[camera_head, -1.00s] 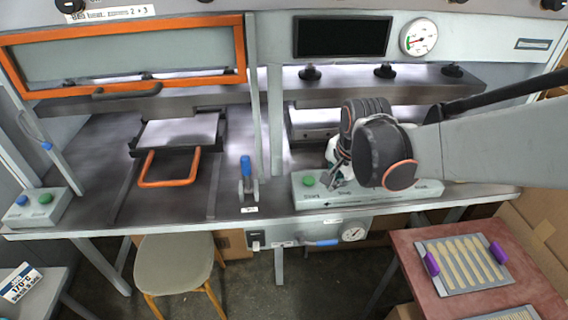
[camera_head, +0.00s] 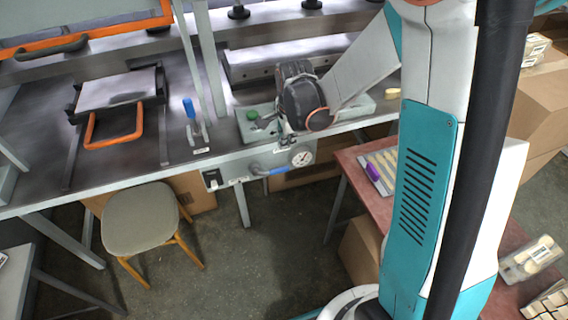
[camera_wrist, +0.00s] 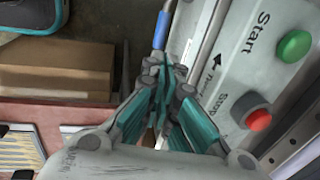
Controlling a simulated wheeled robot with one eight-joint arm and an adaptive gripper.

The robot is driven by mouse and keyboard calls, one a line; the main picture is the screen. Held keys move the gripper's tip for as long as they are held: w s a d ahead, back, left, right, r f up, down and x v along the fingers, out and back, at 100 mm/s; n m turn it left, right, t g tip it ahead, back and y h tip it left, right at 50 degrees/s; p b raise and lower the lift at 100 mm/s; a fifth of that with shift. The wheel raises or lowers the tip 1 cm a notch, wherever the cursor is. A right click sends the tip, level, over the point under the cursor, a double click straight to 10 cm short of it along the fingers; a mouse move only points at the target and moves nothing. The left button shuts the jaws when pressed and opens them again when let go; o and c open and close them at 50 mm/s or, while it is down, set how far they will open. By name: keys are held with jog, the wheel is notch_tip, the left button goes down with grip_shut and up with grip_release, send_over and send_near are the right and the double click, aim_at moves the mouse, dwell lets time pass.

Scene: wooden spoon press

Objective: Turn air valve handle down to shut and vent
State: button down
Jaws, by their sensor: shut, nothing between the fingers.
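The air valve handle (camera_head: 278,171) is a blue lever on the grey panel below the bench's front edge. It lies roughly level, its blue grip pointing right toward the gauge. In the wrist view its blue grip (camera_wrist: 161,30) shows just beyond my fingertips. My gripper (camera_head: 286,142) is at the bench's front edge, just above the handle. In the wrist view the gripper (camera_wrist: 165,68) has its teal fingers together, with nothing between them. I cannot tell whether the tips touch the handle.
A round white gauge (camera_head: 301,157) is right of the handle. The button box has a green Start button (camera_wrist: 294,46) and a red Stop button (camera_wrist: 258,119) close to my fingers. A stool (camera_head: 140,218) stands at the lower left. A red table (camera_head: 350,158) is at the right.

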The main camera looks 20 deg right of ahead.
aim_at(283, 167)
jog(key=w+f+b, duration=0.1)
jog(key=f+b, duration=0.1)
jog(key=f, duration=0.2)
jog(key=w+f+b, duration=0.1)
jog(key=f+b, duration=0.1)
jog(key=f, duration=0.3)
jog(key=f+b, duration=0.2)
jog(key=f, duration=0.2)
jog(key=shift+w+f, duration=0.4)
jog(key=shift+d, duration=0.1)
